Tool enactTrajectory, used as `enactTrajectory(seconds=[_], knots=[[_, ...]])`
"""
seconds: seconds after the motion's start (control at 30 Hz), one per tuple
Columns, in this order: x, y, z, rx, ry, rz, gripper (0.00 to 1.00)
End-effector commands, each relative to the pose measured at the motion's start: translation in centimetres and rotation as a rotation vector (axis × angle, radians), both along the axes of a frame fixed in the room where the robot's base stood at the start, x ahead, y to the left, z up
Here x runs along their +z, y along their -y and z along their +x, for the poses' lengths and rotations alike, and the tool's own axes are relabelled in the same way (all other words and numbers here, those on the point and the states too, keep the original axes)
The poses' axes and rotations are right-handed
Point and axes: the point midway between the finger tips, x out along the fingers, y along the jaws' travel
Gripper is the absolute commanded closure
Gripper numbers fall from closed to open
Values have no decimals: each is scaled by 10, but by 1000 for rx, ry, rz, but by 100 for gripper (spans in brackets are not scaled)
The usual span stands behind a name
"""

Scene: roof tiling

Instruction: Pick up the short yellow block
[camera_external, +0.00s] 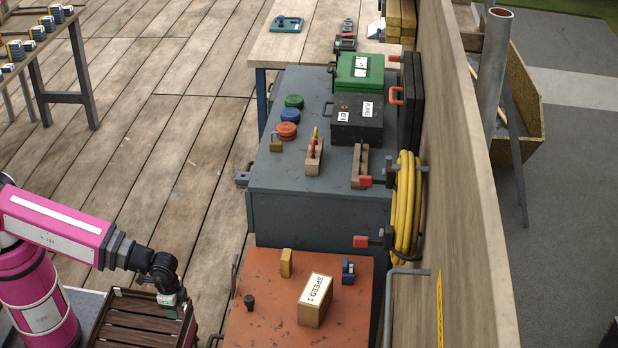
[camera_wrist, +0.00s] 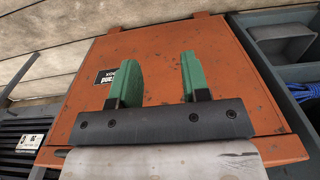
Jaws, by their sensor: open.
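The short yellow block (camera_external: 286,263) stands upright on the orange cabinet top (camera_external: 250,325), near its back edge. It is not visible in the wrist view. My gripper (camera_wrist: 153,78) shows two green fingers, spread apart with nothing between them, in front of an orange panel with a dark label. In the external view the end of my arm (camera_external: 172,300) is left of the orange cabinet, over the brown slatted box, well apart from the block. The fingers are hard to make out there.
A larger block labelled SPEED 1 (camera_external: 315,300) stands in front and right of the yellow block. The grey cabinet (camera_external: 320,215) rises behind; a wall (camera_external: 455,170) bounds the right.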

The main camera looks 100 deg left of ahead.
Motion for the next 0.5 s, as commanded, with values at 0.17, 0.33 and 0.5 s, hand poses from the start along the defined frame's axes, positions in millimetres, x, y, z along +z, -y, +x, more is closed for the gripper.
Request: enactTrajectory(seconds=[0.17, 0.33, 0.5], knots=[[0, 0, 0, 0, 0, 0, 17], [0, 0, 0, 0, 0, 0, 17], [1, -8, 7, -55, 31, 26, 17]])
